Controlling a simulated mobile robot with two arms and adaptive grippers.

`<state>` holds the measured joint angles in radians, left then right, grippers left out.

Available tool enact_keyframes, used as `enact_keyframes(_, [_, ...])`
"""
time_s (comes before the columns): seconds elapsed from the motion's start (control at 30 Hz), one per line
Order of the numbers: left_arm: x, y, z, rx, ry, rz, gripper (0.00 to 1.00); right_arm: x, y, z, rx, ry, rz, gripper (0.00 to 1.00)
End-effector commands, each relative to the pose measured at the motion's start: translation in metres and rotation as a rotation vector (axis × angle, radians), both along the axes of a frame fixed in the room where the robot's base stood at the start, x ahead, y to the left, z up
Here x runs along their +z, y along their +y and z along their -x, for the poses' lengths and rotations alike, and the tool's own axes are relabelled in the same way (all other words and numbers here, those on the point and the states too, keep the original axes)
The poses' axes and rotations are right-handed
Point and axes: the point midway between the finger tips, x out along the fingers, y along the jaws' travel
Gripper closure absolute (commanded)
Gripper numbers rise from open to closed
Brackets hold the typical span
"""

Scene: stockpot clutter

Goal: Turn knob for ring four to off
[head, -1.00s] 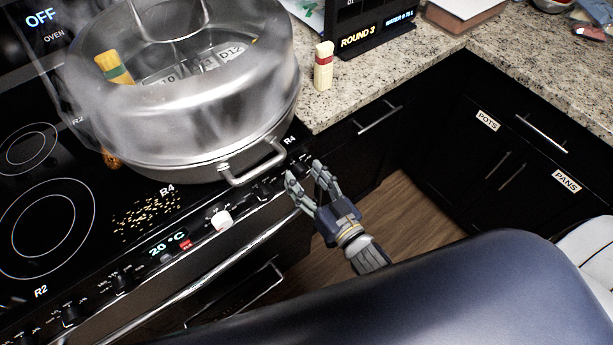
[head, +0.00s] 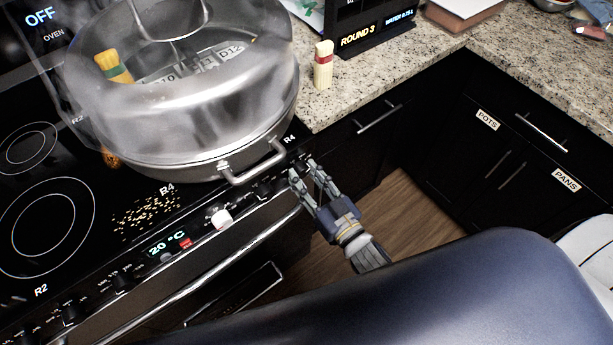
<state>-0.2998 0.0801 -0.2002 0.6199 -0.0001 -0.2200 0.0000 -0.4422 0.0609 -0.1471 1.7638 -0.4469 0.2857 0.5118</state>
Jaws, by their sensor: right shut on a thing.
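My right gripper (head: 303,169) is at the right end of the stove's front control panel, with its fingers shut on the knob for ring four (head: 301,163). The R4 label is just above that knob. The fingers hide most of the knob, so I cannot tell its setting. A large steel stockpot (head: 200,160) with a clear, steamy lid stands on the R4 ring beside the gripper. My left gripper is not in view.
Another black knob (head: 264,189) and a white knob (head: 221,217) lie left of the gripper along the panel. A pot handle (head: 254,167) juts out close above them. A red-banded shaker (head: 323,66) stands on the granite counter (head: 400,70). The floor space right of the gripper is clear.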

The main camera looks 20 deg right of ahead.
Motion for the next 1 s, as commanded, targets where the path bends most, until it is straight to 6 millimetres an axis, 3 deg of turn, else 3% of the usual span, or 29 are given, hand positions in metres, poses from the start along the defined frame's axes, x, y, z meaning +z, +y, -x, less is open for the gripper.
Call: enact_keyframes(1.0, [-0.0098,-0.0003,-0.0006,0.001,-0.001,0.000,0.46,-0.0008,-0.0032,-0.0016,0.000,-0.321,0.878,0.91])
